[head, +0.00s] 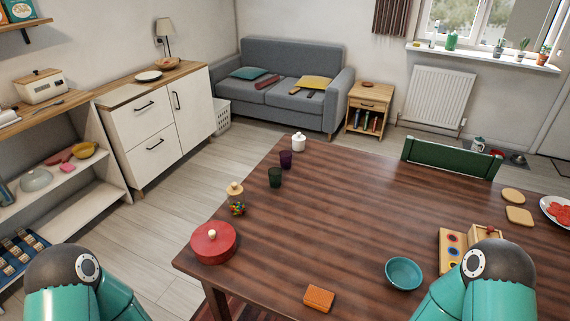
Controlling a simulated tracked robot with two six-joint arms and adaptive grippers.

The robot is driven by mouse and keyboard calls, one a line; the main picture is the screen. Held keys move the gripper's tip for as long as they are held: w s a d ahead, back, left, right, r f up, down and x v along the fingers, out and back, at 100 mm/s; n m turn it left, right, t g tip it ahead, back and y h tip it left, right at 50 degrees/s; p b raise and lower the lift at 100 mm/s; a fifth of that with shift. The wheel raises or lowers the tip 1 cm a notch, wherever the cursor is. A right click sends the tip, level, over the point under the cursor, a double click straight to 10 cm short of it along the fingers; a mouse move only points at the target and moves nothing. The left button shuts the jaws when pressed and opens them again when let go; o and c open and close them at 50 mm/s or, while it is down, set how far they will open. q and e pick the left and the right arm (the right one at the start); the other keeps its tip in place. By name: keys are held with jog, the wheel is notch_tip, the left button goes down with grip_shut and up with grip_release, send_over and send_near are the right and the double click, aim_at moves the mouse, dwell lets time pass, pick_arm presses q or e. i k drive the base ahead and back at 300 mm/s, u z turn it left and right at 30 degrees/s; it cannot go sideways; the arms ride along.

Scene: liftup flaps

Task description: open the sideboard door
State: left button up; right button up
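The white sideboard (155,142) with a wooden top stands at the left, against the wall. Its front shows two drawers with dark handles on the left and a tall door (193,113) on the right. The door has a dark upright handle (177,100) near its left edge and looks closed. Parts of my two teal arms show at the bottom left and bottom right of the head view. Neither gripper is in view, and both arms are well apart from the sideboard.
A dark wooden table (340,215) fills the middle and right, with a red pot (213,242), a jar, cups and a teal bowl (403,273) on it. An open shelf (85,185) stands left of the sideboard. Bare floor (165,215) lies between sideboard and table.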

aim_at(190, 96)
jog(key=u, duration=0.2)
jog(key=k, duration=0.5)
jog(key=u, duration=1.15)
jog(key=i, duration=4.25)
jog(key=z, duration=0.3)
